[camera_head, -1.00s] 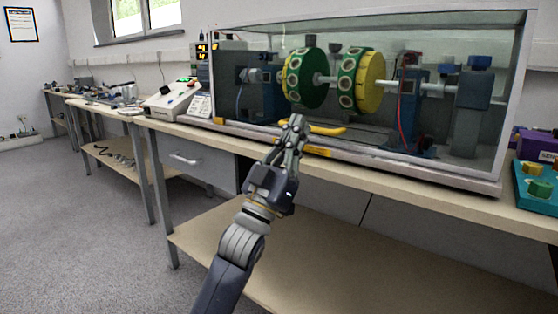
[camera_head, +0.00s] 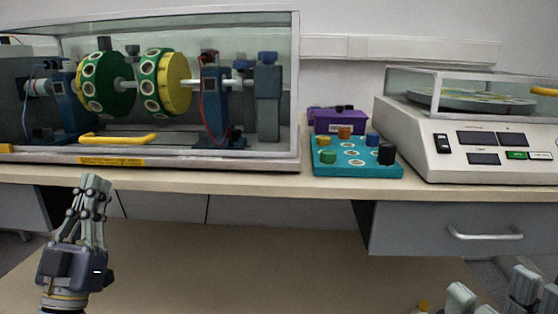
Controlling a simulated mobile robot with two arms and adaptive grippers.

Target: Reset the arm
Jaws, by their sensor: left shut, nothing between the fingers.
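My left gripper (camera_head: 93,184) points up in the lower left of the head view, in front of the table's front edge. Its fingers are together with nothing between them. It is apart from the glass-walled vibration rig behind it. Parts of my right gripper (camera_head: 490,297) show at the bottom right corner, cut off by the picture's edge, so its jaw state is unclear. The rig (camera_head: 230,161) stands on the table (camera_head: 250,183) and holds two green and yellow discs (camera_head: 165,82) on a shaft. A yellow handle (camera_head: 117,138) is at its front.
A teal tray (camera_head: 335,170) with several coloured weights lies right of the rig, with a purple box (camera_head: 322,118) behind it. A white machine (camera_head: 440,150) with a clear cover stands at the right. A grey drawer (camera_head: 410,232) hangs below the tabletop.

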